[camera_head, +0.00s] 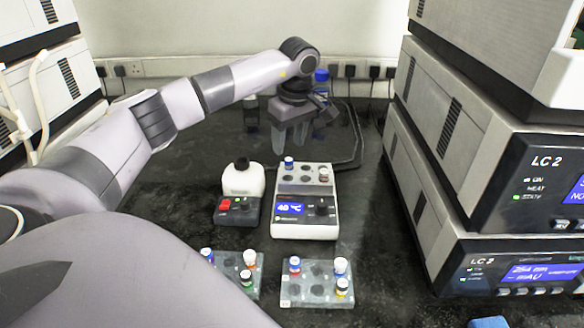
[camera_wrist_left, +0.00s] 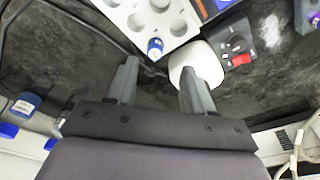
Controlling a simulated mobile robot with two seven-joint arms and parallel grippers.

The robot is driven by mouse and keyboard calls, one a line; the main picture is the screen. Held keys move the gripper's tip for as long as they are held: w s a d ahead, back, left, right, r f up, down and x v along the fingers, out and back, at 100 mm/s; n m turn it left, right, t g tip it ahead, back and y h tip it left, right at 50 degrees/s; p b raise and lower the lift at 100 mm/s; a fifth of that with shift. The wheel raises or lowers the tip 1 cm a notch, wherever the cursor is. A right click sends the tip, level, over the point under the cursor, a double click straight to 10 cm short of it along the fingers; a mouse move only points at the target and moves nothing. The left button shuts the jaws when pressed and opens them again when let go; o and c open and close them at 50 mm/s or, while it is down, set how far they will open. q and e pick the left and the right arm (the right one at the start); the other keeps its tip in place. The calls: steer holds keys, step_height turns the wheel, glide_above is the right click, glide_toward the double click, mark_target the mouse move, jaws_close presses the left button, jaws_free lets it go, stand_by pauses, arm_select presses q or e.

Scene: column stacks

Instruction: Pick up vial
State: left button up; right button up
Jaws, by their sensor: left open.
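A blue-capped vial (camera_head: 289,163) stands in a back-left hole of the white heater block (camera_head: 305,228). My left gripper (camera_head: 290,147) is open and empty behind and above the block, fingers pointing down. In the left wrist view the blue-capped vial (camera_wrist_left: 155,48) shows just beyond the open fingertips (camera_wrist_left: 159,70), roughly between them in the picture and not held. More capped vials stand in the left front rack (camera_head: 232,262) and the right front rack (camera_head: 318,291). My right gripper is out of view.
A white mixer (camera_head: 243,182) with a black top and red switch stands close left of the block. Stacked LC instruments (camera_head: 480,170) wall off the right side. A blue-capped bottle (camera_head: 321,76) and cables (camera_head: 355,130) are at the back.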

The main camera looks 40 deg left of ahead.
mark_target(289, 160)
arm_select(q)
steer(key=f, duration=0.5)
steer(key=shift+w+a+f, duration=0.35)
steer(key=shift+w+a, duration=0.05)
jaws_close()
